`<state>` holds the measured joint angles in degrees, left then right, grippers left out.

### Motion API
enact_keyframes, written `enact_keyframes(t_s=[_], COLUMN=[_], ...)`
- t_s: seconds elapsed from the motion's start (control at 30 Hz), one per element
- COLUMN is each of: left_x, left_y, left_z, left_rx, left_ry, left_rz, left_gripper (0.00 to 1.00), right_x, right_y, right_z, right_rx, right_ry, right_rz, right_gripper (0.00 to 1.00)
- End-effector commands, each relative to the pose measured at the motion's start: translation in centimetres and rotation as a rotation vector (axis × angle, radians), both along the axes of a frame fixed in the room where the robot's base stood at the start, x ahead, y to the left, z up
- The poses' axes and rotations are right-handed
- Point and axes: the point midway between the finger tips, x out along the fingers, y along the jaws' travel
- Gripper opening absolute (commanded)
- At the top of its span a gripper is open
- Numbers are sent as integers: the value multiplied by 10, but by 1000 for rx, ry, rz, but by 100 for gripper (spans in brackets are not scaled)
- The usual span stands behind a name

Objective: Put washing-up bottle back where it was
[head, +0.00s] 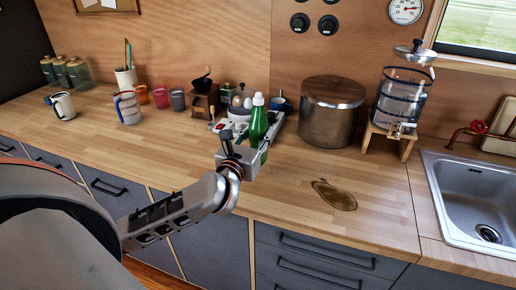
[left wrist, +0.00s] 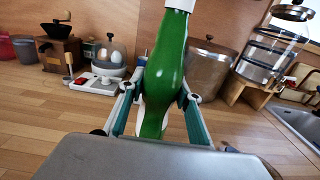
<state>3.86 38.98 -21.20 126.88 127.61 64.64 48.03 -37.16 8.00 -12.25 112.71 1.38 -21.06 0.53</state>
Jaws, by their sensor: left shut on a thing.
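The washing-up bottle (head: 259,122) is green with a white cap. My left gripper (head: 256,141) is shut on it over the wooden worktop (head: 300,180). In the left wrist view the bottle (left wrist: 164,70) stands between the two fingers of the left gripper (left wrist: 164,92), slightly tilted in the picture. I cannot tell whether its base touches the worktop. A brown puddle (head: 334,195) lies on the worktop to the right of the bottle. My right gripper is not in view.
A large metal pot (head: 332,111) stands right of the bottle, then a water dispenser (head: 402,98) on a wooden stand and the sink (head: 475,190). A coffee grinder (head: 204,98) and an egg cooker (head: 240,101) stand behind left. The front worktop is mostly clear.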

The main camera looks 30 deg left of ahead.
Motion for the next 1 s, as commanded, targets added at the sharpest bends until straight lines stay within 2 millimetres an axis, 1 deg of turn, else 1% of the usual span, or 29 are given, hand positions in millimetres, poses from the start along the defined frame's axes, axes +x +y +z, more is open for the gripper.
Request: enact_keyframes(t_s=[0.07, 0.3, 0.4, 0.7, 0.83, 0.87, 0.9, 1.0], left_x=[0, 0, 0, 0, 0, 0, 0, 0], left_y=[0, 0, 0, 0, 0, 0, 0, 0], left_z=[-3, -35, -43, -43, -47, -49, -48, -48], left_rx=[2, 2, 1, 1, 2, 0, 0, 0], left_ry=[-3, -2, -2, -4, -4, 1, 1, 1], left_rz=[0, 1, 0, -1, -1, 0, 0, 0], left_gripper=[0, 0, 0, 0, 0, 38, 49, 50], right_x=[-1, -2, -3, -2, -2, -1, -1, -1], right_y=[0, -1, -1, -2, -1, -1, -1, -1], right_z=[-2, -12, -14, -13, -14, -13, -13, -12], right_rx=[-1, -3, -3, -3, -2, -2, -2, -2], right_ry=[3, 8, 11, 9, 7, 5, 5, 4], right_rz=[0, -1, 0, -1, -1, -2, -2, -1], right_gripper=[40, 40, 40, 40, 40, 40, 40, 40])
